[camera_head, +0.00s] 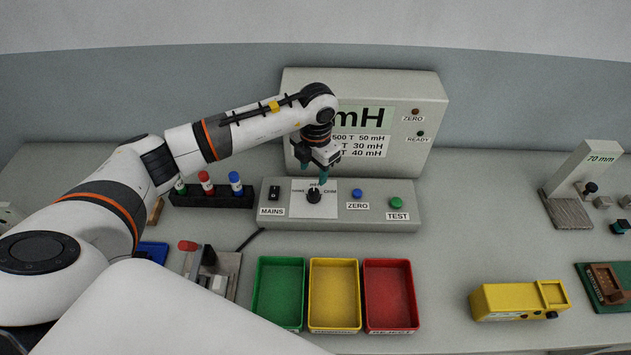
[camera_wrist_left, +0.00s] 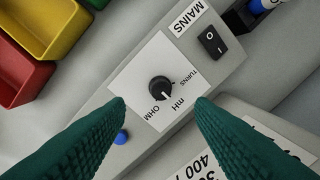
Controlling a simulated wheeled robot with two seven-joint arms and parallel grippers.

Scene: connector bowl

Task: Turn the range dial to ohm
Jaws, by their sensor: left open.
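The range dial (camera_head: 314,196) is a black round knob on a white plate on the grey control box. In the left wrist view the dial (camera_wrist_left: 160,88) has labels TURNS, mH and OHM around its lower and right side. A small pale mark on it faces the labels, but I cannot tell exactly which. My left gripper (camera_head: 323,177) is above the dial. In the left wrist view its two green fingers (camera_wrist_left: 161,101) are open and empty, their tips apart on either side of the dial's lower edge. My right gripper is not in view.
The box also carries a MAINS switch (camera_head: 274,192), a blue ZERO button (camera_head: 356,194) and a green TEST button (camera_head: 396,202). A display panel (camera_head: 425,155) showing mH stands behind. Green (camera_head: 257,300), yellow (camera_head: 334,329) and red (camera_head: 414,310) trays lie in front.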

